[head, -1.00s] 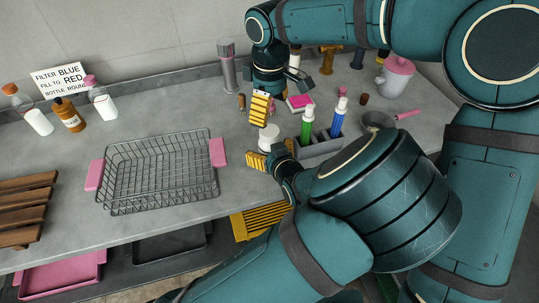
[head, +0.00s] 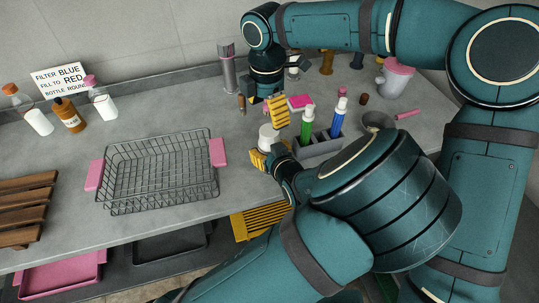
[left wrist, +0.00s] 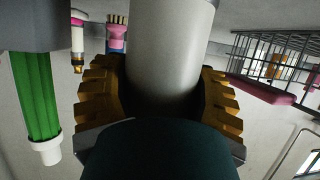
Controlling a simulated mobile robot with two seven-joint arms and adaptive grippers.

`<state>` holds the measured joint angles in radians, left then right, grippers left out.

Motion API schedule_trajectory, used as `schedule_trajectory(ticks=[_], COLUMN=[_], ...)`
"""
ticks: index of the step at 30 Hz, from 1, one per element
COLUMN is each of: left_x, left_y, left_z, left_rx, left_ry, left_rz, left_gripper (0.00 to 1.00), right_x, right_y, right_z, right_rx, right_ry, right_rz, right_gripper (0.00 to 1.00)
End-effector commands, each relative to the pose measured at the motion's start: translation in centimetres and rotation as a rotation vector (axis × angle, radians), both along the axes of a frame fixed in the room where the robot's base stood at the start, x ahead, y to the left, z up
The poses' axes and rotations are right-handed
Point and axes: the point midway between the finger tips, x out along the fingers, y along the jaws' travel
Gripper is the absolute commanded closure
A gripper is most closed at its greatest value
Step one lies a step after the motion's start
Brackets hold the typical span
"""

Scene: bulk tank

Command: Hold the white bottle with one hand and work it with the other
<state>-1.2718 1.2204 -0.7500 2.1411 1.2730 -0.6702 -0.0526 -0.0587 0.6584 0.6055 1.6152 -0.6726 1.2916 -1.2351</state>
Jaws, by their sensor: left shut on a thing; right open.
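The white bottle (head: 268,138) stands at the counter's front, left of the grey caddy. My left gripper (head: 268,156) is shut around it from the front. In the left wrist view the bottle (left wrist: 165,60) is a pale cylinder between the ribbed yellow fingers. My right gripper (head: 267,108) is open just above and behind the bottle, its yellow fingers pointing down. I see no clear contact between it and the bottle. The bottle's lower part is hidden by my left gripper in the head view.
The grey caddy (head: 318,148) with green and blue bottles stands close on the right. A wire basket (head: 158,172) with pink handles is at left. Bottles and a sign (head: 60,79) stand behind it. A pink-lidded pot (head: 396,78) is at back right.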

Motion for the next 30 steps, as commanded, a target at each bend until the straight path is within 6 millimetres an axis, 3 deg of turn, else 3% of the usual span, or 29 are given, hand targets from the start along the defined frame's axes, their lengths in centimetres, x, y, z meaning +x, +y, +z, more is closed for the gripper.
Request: schedule_trajectory(ticks=[9,15,30], left_x=[-0.13,-0.14,-0.15], left_y=[0.04,0.04,0.01], left_z=[-0.22,-0.22,-0.24], left_rx=[0.001,0.0,0.0], left_ry=[0.007,0.008,0.008], left_rz=[0.0,0.0,0.0], left_gripper=[1.0,1.0,1.0], right_x=[0.2,0.3,0.35], right_y=[-0.24,-0.38,-0.41], right_z=[0.22,0.49,0.58], right_rx=[0.017,0.022,0.023], right_ry=[0.002,-0.004,-0.007], right_rz=[0.597,0.839,0.925], right_gripper=[0.21,0.21,0.21])
